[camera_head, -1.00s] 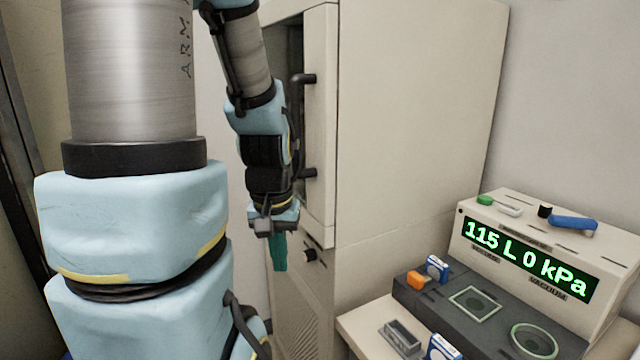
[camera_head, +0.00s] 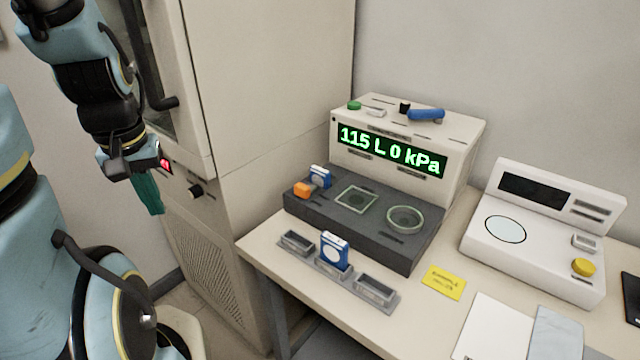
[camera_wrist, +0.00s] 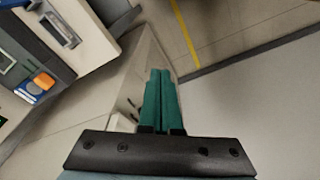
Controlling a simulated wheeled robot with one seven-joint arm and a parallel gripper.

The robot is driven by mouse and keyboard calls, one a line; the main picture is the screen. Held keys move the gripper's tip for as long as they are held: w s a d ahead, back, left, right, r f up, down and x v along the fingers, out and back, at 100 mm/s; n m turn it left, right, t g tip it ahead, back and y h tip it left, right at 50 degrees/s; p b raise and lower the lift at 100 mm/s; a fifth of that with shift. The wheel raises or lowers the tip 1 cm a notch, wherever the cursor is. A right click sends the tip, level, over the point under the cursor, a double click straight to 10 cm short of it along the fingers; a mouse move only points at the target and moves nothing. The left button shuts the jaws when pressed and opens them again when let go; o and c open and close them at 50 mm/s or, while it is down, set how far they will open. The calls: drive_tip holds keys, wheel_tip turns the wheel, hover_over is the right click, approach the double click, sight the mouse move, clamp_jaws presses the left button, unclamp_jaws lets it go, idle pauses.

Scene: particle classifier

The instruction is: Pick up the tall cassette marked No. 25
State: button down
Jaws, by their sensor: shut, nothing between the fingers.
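A blue-and-white cassette (camera_head: 335,252) stands upright in the middle slot of a grey three-slot holder (camera_head: 328,271) on the bench. A second, smaller-looking blue-and-white cassette (camera_head: 320,177) stands at the back left of the dark instrument base. No number is legible on either, so I cannot tell which is No. 25. My gripper (camera_head: 154,205) hangs in the air left of the bench, in front of the tall cabinet. Its green fingers are together and empty, also in the wrist view (camera_wrist: 160,77), clear of both cassettes.
An orange block (camera_head: 303,188) sits beside the smaller cassette. The dark base (camera_head: 400,248) carries square and round ports before a display box (camera_head: 455,170). The cabinet (camera_head: 265,80) stands close by my arm. A yellow note (camera_head: 444,283) and white device (camera_head: 530,240) lie right.

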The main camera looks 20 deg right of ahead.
drive_tip(key=c, duration=1.6)
unclamp_jaws()
drive_tip(key=c, duration=1.4)
unclamp_jaws()
drive_tip(key=shift+w+d, duration=0.1)
drive_tip(key=shift+o, duration=1.4)
drive_tip(key=w+d+f+n+b, duration=0.1)
drive_tip(key=w+d, duration=0.5)
drive_tip(key=d, duration=0.1)
drive_tip(key=shift+w+d+n+b, duration=0.3)
drive_tip(key=shift+n, duration=0.1)
drive_tip(key=n+t+y+b, duration=0.2)
drive_tip(key=n+b, duration=0.1)
drive_tip(key=n, duration=0.2)
approach(320, 169)
drive_tip(key=p+x, duration=0.3)
drive_tip(key=x, duration=0.7)
drive_tip(key=shift+f, duration=0.15)
